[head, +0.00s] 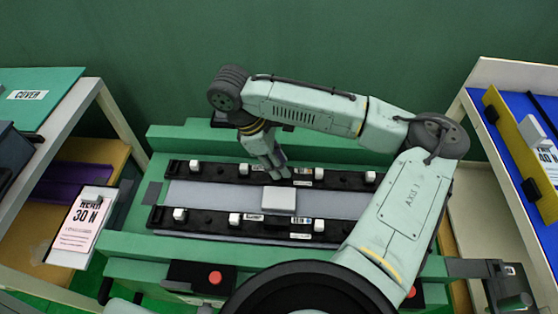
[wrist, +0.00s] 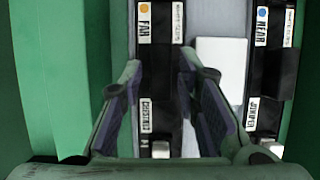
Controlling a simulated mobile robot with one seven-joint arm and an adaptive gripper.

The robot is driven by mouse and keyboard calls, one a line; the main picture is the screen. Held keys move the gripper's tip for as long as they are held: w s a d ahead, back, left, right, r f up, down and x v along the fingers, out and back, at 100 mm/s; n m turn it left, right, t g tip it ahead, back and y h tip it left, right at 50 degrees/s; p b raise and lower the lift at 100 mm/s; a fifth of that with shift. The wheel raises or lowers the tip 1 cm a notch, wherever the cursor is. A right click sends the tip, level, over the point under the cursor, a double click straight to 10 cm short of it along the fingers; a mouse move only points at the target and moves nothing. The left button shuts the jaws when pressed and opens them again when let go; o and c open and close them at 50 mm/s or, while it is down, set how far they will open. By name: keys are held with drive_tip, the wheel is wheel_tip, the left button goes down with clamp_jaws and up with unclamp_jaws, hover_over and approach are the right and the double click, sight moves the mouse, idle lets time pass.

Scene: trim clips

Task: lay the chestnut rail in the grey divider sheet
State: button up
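The chestnut rail (wrist: 160,75) is a long black strip with FAR and CHESTNUT labels and an orange dot in the wrist view. In the head view it is the far black rail (head: 222,172), along the far side of the grey sheet (head: 205,195). My gripper (head: 284,176) is over the middle of this rail, fingers pointing down. In the wrist view its fingers (wrist: 160,72) are apart, one at each side of the rail; I see no clear contact. A second black rail, labelled JUNIPER (wrist: 265,75), lies parallel on the near side (head: 205,221).
A white block (head: 278,199) sits on the grey sheet between the rails. White clips stand along both rails. A green bench (head: 130,245) carries them, with red buttons at its front. Shelving stands left with a 30 N box (head: 82,225), and right with a blue tray (head: 515,130).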

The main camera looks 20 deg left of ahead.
drive_tip(key=shift+o, duration=0.9)
drive_tip(key=v, duration=1.2)
drive_tip(key=shift+d, duration=0.1)
